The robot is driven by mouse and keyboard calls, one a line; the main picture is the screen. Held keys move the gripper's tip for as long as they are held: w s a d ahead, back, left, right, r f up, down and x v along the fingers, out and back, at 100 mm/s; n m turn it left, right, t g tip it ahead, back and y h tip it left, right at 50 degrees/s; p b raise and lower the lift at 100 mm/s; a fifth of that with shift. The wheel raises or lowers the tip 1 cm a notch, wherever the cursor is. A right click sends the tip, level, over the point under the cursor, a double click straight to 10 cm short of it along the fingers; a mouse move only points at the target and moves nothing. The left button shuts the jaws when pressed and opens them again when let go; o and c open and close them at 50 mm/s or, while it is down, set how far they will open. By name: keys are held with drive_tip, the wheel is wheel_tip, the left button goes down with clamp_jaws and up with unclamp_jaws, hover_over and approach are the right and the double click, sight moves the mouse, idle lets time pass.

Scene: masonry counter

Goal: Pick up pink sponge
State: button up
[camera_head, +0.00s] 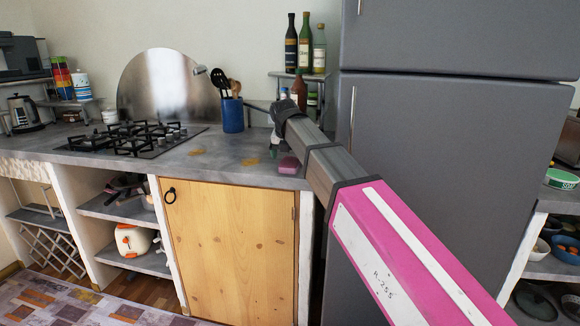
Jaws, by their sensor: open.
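The pink sponge (289,165) lies on the grey counter (225,158) near its right front corner. My arm reaches in from the lower right, and its end is above the counter, just behind and to the left of the sponge. My gripper (274,150) is open and small in the picture, partly hidden by its own wrist. It appears empty. I cannot tell the exact gap between the fingers and the sponge.
A blue utensil holder (232,116) stands left of my gripper, and a gas hob (137,138) lies further left. Bottles (304,45) stand on a small shelf behind. The grey fridge (455,130) rises close on the right. Yellow stains mark the counter.

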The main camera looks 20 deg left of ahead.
sight(289, 161)
drive_tip(key=x, duration=0.4)
drive_tip(key=shift+s, duration=0.1)
drive_tip(key=c, duration=1)
drive_tip(key=shift+r, duration=0.1)
drive_tip(key=shift+r, duration=0.65)
wheel_tip(289, 161, up, 3)
drive_tip(key=shift+f, duration=0.15)
drive_tip(key=s+a+r, duration=0.4)
drive_tip(key=a+r, duration=0.2)
drive_tip(key=a, duration=0.5)
drive_tip(key=shift+r, duration=0.35)
